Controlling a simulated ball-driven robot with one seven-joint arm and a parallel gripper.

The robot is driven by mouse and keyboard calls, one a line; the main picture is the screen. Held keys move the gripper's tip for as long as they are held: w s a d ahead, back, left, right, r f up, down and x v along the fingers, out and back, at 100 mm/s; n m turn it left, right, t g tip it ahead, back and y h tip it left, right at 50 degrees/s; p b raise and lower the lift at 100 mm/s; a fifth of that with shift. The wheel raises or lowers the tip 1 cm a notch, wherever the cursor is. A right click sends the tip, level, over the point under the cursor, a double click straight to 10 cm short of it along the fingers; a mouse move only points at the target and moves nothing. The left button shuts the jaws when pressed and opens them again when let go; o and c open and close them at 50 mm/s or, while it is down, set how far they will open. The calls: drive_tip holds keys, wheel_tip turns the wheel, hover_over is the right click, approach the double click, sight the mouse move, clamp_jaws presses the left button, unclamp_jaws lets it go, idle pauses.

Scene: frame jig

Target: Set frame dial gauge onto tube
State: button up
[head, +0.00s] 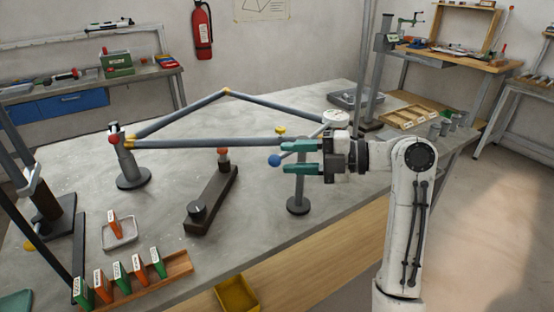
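The frame of grey tubes with brass joints stands over the table; its lower tube (205,143) runs from the left stand (128,165) toward the right stand (298,192). A white round piece (335,117) sits by the right end of the upper tube; I cannot tell whether it is the dial gauge. My gripper (290,157) reaches in from the right at the top of the right stand. Its teal fingers are apart, one above the other. A blue ball (274,160) on a thin rod shows at their tips; whether they touch the rod is unclear. A yellow knob (280,130) is just above.
A dark block (212,199) with a black knob and a red-topped post lies mid-table. A small tray (120,234) holds an orange block. A wooden rack (178,264) holds several green and orange blocks. A yellow bin (237,294) is below the front edge.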

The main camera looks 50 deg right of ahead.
drive_tip(key=v, duration=0.5)
drive_tip(key=shift+s, duration=0.35)
drive_tip(key=a+f+m+g+h+p, duration=0.1)
drive_tip(key=a+f+m+g, duration=0.1)
drive_tip(key=a+f+m, duration=0.35)
drive_tip(key=s+a+f+m+g+h, duration=0.1)
drive_tip(key=a+f+m+g, duration=0.15)
drive_tip(key=f, duration=0.55)
drive_tip(key=a+f+m+g+h+p, duration=0.1)
drive_tip(key=a+f+m+g, duration=0.15)
drive_tip(key=f+m, duration=0.35)
drive_tip(key=s+a+f+m+g+h+p, duration=0.1)
drive_tip(key=s+a+f+m+g+h, duration=0.1)
drive_tip(key=s, duration=0.6)
drive_tip(key=s+a+f+m+g+h+p, duration=0.1)
drive_tip(key=s+a+f+m+g+h, duration=0.2)
drive_tip(key=s+f+m, duration=0.3)
wheel_tip(320, 180, down, 4)
drive_tip(key=s, duration=0.3)
drive_tip(key=shift+a+r+g+h, duration=0.2)
drive_tip(key=shift+a+g+h, duration=0.1)
drive_tip(key=shift+g, duration=0.1)
